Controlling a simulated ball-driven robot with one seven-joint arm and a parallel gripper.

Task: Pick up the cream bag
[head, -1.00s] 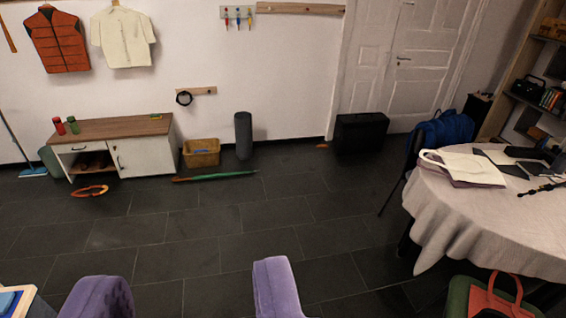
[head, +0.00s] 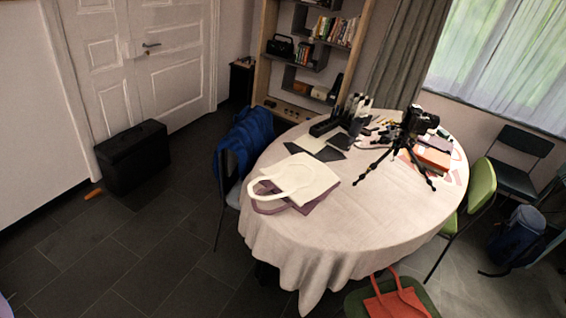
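The cream bag (head: 308,175) lies flat on the near left part of the round table, which has a pale cloth (head: 290,232). Its looped handle points left, towards the table's edge. A purple item (head: 322,197) lies partly under the bag and shows along its lower edge. My gripper is not in view.
A camera on a tripod (head: 408,138) stands on the table right of the bag. Dark flat items (head: 325,147) lie behind it. A chair with a blue jacket (head: 243,142) is at the table's left. An orange-red bag (head: 396,303) sits on a green chair in front.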

